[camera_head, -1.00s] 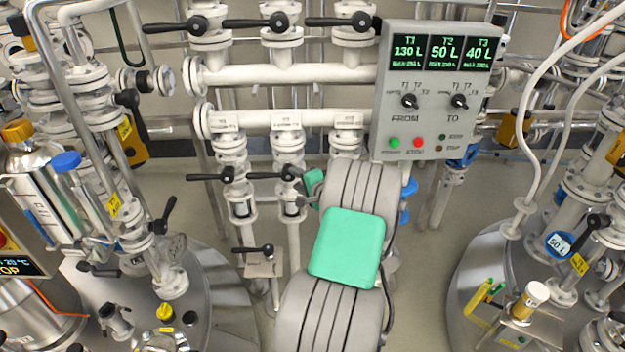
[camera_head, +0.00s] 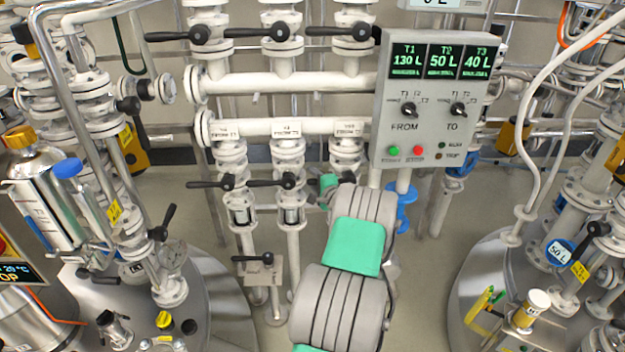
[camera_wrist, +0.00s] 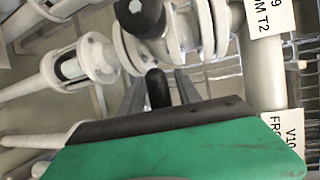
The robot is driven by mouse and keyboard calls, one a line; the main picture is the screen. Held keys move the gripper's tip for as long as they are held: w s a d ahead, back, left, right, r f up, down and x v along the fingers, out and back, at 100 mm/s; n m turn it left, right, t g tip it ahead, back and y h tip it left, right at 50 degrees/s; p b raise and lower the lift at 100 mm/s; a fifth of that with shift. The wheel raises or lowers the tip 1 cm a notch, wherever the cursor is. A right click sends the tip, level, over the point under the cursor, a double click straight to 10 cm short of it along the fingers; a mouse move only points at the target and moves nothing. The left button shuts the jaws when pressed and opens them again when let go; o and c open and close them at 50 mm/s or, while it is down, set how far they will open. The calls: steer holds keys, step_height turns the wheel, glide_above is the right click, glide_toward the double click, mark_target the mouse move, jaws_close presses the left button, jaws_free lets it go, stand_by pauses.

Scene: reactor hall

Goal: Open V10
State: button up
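The V10 tag (camera_head: 348,129) hangs on the rightmost of three white pipe branches, left of the control panel. It also shows at the right edge of the wrist view (camera_wrist: 291,136). The V10 valve below it is partly hidden by my arm in the head view. My gripper (camera_wrist: 158,90) reaches this valve from the front; its fingertips are mostly hidden in the head view. In the wrist view its two grey fingers stand apart, with a black handle end (camera_wrist: 158,88) between them and gaps visible beside it. A black round knob (camera_wrist: 140,16) shows just above.
Two similar valves with black levers pointing left, V8 (camera_head: 212,184) and V9 (camera_head: 270,183), stand left of V10. The control panel (camera_head: 435,100) is close on the right. Upper black levers (camera_head: 338,32) run above. Steel vessels stand at both sides.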

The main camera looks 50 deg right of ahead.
jaws_close()
stand_by(1.1)
steer(key=shift+f, duration=0.15)
